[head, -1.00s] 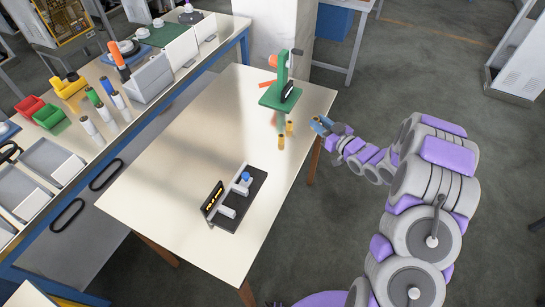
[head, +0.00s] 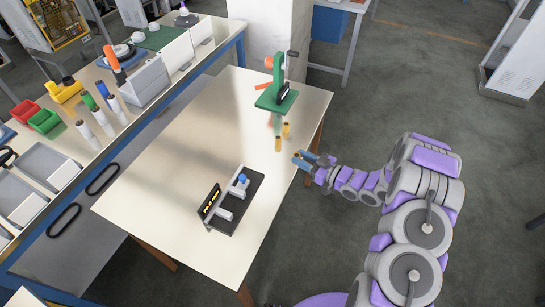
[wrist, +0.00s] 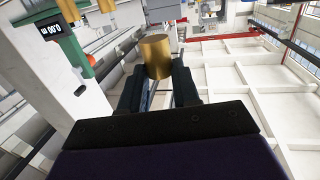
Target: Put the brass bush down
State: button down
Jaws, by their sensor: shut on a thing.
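In the wrist view a brass bush (wrist: 156,55) stands between the tips of my gripper (wrist: 157,72), which is shut on it. In the head view my gripper (head: 303,160) is at the right edge of the cream table (head: 165,165); the held bush is too small to make out there. Two similar brass pieces (head: 286,130) (head: 278,144) stand on the table near the green press, just beyond and left of my gripper.
A green press (head: 277,98) stands at the table's far right corner. A black fixture (head: 248,208) with a display and a blue knob sits nearer. The table's middle and left are clear. A workbench (head: 118,135) with bins and bottles runs along the left.

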jog(key=b, duration=0.2)
send_over(274, 161)
jog(key=v, duration=0.3)
notch_tip(274, 161, down, 5)
jog(key=shift+a+r, duration=0.1)
jog(key=shift+a, duration=0.05)
jog(key=shift+w+a+f, duration=0.4)
jog(key=shift+a+f, duration=0.05)
jog(key=shift+a, duration=0.1)
jog(key=shift+w+a+f, duration=0.35)
jog(key=shift+a+f, duration=0.05)
jog(key=shift+a, duration=0.2)
jog(key=shift+f, duration=0.2)
jog(key=c, duration=0.8)
grip_release()
jog(key=p+v, duration=0.1)
jog(key=v, duration=0.4)
jog(key=p+v, duration=0.1)
jog(key=v, duration=0.5)
jog(key=p+v, duration=0.1)
jog(key=v, duration=0.5)
jog(key=shift+w+d+r, duration=0.15)
jog(key=shift+d+r, duration=0.25)
